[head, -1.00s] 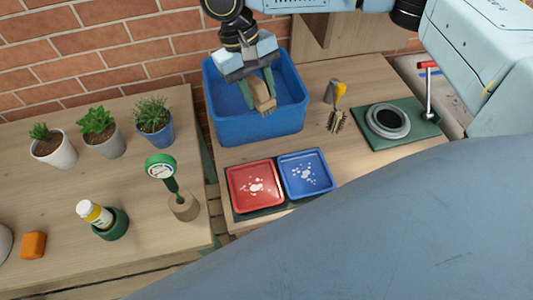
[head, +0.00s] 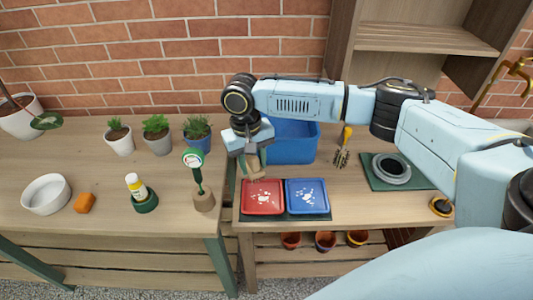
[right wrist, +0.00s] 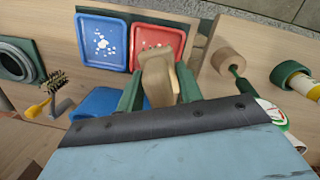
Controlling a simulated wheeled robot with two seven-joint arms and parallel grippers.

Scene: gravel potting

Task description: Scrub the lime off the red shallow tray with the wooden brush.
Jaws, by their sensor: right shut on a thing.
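The red shallow tray (head: 276,208) lies on a dark green mat on the bench, with white lime spots on its floor. It also shows in the right wrist view (right wrist: 176,40). My right gripper (head: 253,163) is shut on the wooden brush (right wrist: 157,80), whose pale wooden body sits between the green fingers. The brush (head: 256,174) is at the back edge of the red tray in the head view. I cannot tell whether it touches the tray. My left gripper is not in view.
A blue tray (head: 322,207) with white spots lies right beside the red one. A blue tub (head: 295,147) stands behind. A gauge on a wooden base (head: 203,200) is close on the left. A yellow-handled brush (head: 342,152) and a green plate with a round grey piece (head: 390,168) are to the right.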

